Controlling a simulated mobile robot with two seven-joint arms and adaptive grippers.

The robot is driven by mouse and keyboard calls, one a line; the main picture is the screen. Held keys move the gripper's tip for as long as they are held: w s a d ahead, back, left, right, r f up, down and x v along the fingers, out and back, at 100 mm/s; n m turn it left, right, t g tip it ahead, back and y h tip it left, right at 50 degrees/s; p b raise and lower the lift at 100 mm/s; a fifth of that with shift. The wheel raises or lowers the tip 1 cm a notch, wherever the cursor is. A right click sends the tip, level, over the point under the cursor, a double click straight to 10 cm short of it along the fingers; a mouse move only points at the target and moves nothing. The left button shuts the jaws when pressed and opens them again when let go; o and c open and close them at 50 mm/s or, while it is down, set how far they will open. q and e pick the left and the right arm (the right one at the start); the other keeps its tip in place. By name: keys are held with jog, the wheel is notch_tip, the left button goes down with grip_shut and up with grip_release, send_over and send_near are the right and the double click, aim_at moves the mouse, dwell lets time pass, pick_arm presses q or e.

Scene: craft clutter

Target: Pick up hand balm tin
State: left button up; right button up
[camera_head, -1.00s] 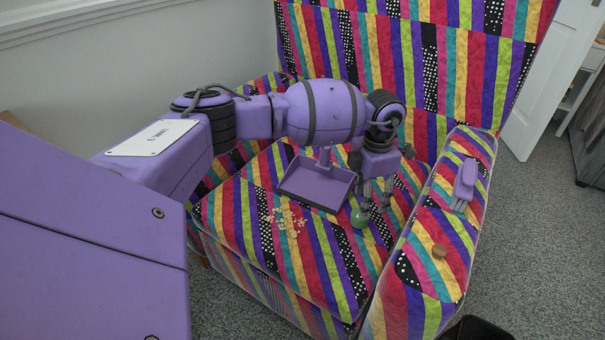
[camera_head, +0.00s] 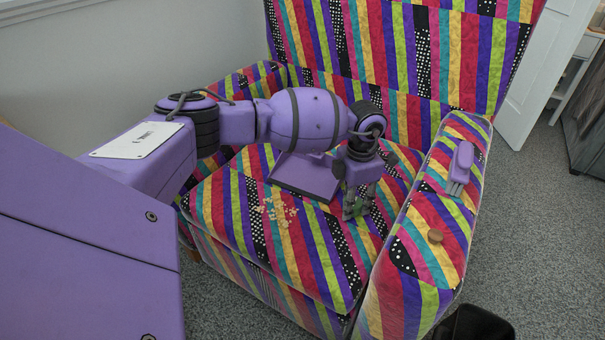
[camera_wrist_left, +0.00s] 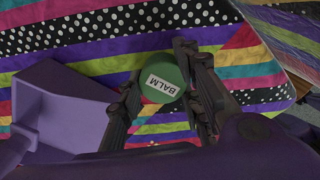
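The hand balm tin (camera_wrist_left: 163,79) is a round green tin with a white label reading BALM. In the left wrist view it lies between the two fingers of my left gripper (camera_wrist_left: 161,85), very close to both. I cannot tell whether the fingers press on it. In the head view my left gripper (camera_head: 357,207) points down at the front right of the striped seat cushion, its fingers around the tin's place and mostly hiding it. My right gripper is not in view.
A purple dustpan (camera_head: 303,178) lies on the seat just left of my gripper. Crumbs (camera_head: 278,212) are scattered nearer the front. The right armrest (camera_head: 418,262) carries a purple brush-like object (camera_head: 462,163) and a small brown round piece (camera_head: 435,236).

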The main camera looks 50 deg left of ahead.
pick_arm(q)
jog(key=shift+w, duration=0.1)
jog(key=shift+c, duration=1.2)
jog(key=shift+r, duration=0.1)
jog(key=shift+r, duration=0.15)
notch_tip(320, 180, up, 10)
jog(key=p, duration=0.3)
jog(key=shift+d+f, duration=0.1)
jog(key=shift+f, duration=0.1)
